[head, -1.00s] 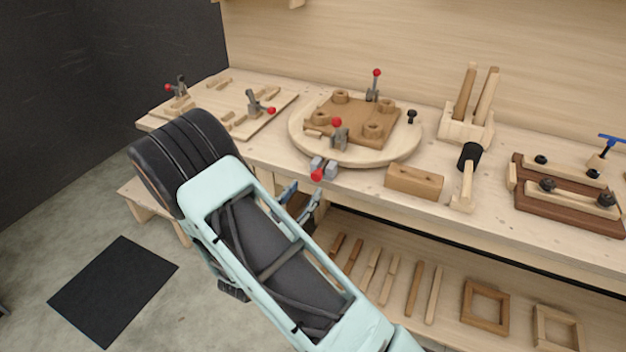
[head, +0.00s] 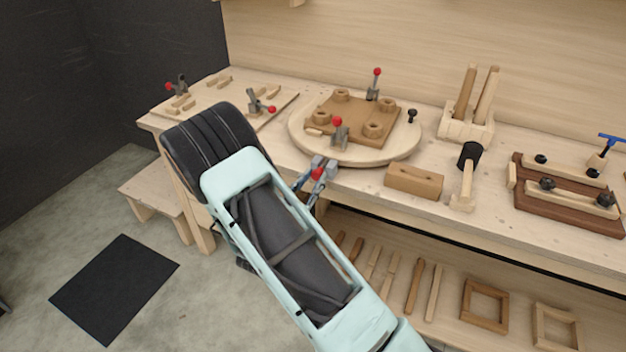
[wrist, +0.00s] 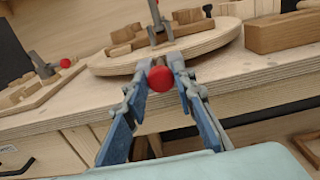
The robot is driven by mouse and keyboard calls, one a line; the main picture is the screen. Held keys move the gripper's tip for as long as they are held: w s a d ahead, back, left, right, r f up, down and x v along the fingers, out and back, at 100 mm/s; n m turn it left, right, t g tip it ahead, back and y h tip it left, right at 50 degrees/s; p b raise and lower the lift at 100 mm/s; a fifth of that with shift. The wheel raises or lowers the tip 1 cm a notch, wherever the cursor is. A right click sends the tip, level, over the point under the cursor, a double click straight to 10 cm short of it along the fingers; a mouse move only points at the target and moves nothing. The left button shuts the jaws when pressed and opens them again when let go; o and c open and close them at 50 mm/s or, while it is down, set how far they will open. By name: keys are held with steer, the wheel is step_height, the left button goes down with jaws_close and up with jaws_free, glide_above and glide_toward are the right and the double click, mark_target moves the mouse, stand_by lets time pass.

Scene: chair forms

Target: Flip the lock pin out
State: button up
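The lock pin shows as a red round knob (head: 318,173) at the front edge of the bench, just below the front rim of the round wooden turntable (head: 300,146). Grey metal blocks sit right behind the knob. In the wrist view the red knob (wrist: 160,79) lies in the middle, between the finger ends. My gripper (wrist: 160,88) is open, with its blue and grey fingers on either side of the knob. Contact with the knob cannot be told. My arm's pale housing hides part of the bench front.
A wooden fixture plate (head: 352,119) with red-knobbed clamps sits on the turntable. A wooden block (head: 413,180) and a mallet (head: 467,176) lie to the right. A clamp board (head: 270,120) lies to the left. A lower shelf (head: 385,315) holds sticks and frames.

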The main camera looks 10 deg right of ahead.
mark_target(315, 177)
jaws_close()
steer(key=shift+v, duration=1.4)
steer(key=o, duration=0.9)
jaws_free()
steer(key=shift+a, duration=0.1)
steer(key=shift+s, duration=0.1)
steer(key=v, duration=1.2)
